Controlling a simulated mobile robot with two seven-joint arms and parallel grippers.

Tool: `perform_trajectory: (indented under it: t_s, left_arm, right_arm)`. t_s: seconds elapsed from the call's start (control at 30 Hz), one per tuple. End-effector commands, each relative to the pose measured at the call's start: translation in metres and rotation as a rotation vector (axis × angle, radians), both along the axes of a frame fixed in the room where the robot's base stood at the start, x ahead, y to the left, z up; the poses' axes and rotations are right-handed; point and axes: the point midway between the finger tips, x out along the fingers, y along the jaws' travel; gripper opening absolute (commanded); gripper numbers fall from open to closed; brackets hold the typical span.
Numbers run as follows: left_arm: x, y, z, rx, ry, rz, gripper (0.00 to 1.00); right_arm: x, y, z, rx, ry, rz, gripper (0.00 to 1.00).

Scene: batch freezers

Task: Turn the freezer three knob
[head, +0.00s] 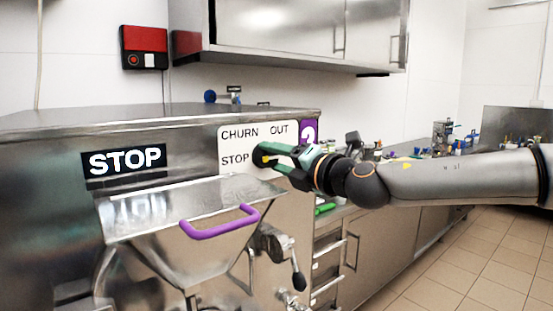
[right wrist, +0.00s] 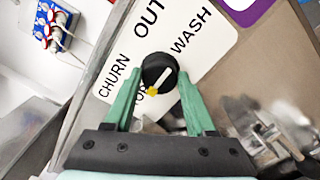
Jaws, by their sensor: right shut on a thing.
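The freezer's black round knob (head: 256,156) sits on a white label plate (head: 229,137) marked CHURN, OUT and STOP; the right wrist view also shows WASH. In the right wrist view, the knob (right wrist: 153,61) has a white bar with a yellow tip, which points at the STOP word. A purple number badge (head: 309,131) beside the plate is partly hidden by my gripper, so its digit is not fully readable. My right gripper (head: 264,159) has its green fingers on both sides of the knob, shut on it; they show in the right wrist view (right wrist: 158,82). My left gripper is out of view.
A steel hopper lid with a purple handle (head: 220,222) juts out below the plate. A black-knobbed lever (head: 298,281) hangs beneath it. A black STOP sign (head: 124,160) is on the left. A cluttered steel counter runs behind my right arm; tiled floor is clear at right.

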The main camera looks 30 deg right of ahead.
Motion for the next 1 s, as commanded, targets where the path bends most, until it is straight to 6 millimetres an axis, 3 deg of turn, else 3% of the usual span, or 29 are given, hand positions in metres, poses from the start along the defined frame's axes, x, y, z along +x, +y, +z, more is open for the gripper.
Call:
perform_trajectory:
  t_s: [0.13,0.17,0.4,0.77,1.0]
  left_arm:
    - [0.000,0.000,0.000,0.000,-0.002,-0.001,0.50]
    - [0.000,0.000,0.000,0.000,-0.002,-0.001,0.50]
    - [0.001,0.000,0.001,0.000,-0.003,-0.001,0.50]
    - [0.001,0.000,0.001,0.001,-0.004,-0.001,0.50]
    - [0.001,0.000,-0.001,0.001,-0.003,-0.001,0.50]
  right_arm:
    - [0.000,0.000,0.000,-0.006,0.000,0.000,0.00]
    - [0.000,0.000,0.000,-0.006,0.000,0.000,0.59]
    - [0.000,0.000,0.000,-0.003,0.000,0.000,0.86]
    - [-0.003,0.000,0.000,-0.001,0.000,0.000,0.86]
    - [-0.025,-0.002,0.001,-0.001,-0.004,0.001,0.86]
